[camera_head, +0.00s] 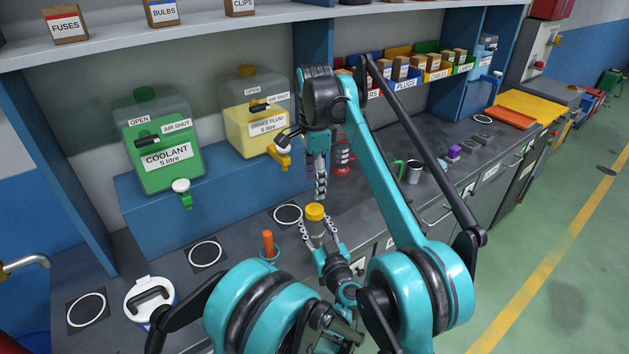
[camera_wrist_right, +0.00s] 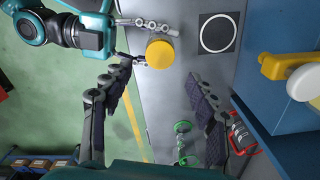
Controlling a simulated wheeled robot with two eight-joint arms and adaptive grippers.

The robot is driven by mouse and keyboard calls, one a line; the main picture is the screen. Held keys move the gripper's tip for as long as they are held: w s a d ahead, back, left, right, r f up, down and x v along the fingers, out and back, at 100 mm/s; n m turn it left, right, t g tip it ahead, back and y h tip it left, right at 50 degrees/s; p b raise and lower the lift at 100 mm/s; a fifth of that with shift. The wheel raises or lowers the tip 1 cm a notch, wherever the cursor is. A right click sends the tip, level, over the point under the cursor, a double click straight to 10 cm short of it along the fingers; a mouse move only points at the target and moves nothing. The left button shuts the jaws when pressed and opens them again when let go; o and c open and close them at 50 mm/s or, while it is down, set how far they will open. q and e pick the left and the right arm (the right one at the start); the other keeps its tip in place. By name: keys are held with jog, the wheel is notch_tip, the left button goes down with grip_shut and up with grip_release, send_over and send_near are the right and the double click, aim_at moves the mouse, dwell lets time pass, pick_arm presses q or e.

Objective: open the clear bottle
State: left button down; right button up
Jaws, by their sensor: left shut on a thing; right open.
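The clear bottle (camera_head: 316,229) stands upright at the front of the grey worktop, with a yellow cap (camera_head: 315,212) on it. My left gripper (camera_head: 318,236) is shut on the bottle's body, one finger on each side. My right gripper (camera_head: 320,192) hangs above the cap, pointing down, apart from it. In the right wrist view the right gripper's fingers (camera_wrist_right: 158,112) are spread wide and empty. The yellow cap (camera_wrist_right: 160,54) lies toward the top of that view, not between the fingertips. The left gripper (camera_wrist_right: 138,42) reaches the bottle there from the left.
A green coolant tank (camera_head: 160,150) and a yellow brake fluid tank (camera_head: 256,118) stand on a blue step behind. An orange-handled tool (camera_head: 268,243) stands left of the bottle. White rings (camera_head: 205,254) mark bare worktop.

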aim_at(315, 209)
jog(key=m, duration=0.4)
jog(key=shift+m, duration=0.3)
jog(key=m, duration=0.4)
jog(key=shift+m, duration=0.4)
jog(key=shift+f, duration=4)
